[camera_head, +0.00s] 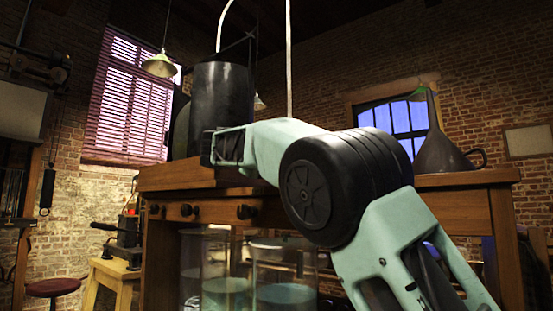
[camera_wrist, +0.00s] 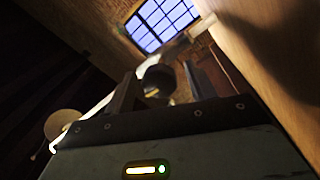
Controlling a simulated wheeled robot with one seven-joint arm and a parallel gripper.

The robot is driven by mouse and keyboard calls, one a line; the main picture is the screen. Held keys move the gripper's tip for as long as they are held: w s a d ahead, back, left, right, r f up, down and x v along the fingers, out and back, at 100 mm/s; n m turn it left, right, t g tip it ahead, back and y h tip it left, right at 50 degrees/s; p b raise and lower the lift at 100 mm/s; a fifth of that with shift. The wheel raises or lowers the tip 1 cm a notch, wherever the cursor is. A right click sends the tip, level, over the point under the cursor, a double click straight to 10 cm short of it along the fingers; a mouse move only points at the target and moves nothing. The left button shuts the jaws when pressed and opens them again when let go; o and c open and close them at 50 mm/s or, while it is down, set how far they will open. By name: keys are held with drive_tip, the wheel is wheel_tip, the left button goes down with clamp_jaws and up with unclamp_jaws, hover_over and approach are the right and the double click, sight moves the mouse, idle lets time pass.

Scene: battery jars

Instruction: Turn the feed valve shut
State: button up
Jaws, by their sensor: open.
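My gripper (camera_wrist: 159,76) is open in the wrist view, its two dark fingers apart. A dark rounded thing (camera_wrist: 158,82) shows in the gap between them; I cannot tell whether it is the valve or whether it is within reach. In the head view my arm crosses the middle of the bench and its fingers cannot be made out. None can be surely told as the feed valve.
A dark tank (camera_head: 222,100) stands on the wooden bench (camera_head: 160,180), with glass jars (camera_head: 225,292) below. A dark funnel-shaped jug (camera_head: 440,150) stands at the right end. A pale vertical line (camera_head: 289,60) hangs behind my arm. A wooden surface (camera_wrist: 265,60) is close on the wrist view's right.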

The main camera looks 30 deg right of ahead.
drive_tip(key=b+v, duration=0.2)
drive_tip(key=v, duration=1.5)
drive_tip(key=shift+a, duration=0.2)
drive_tip(key=shift+s, duration=0.1)
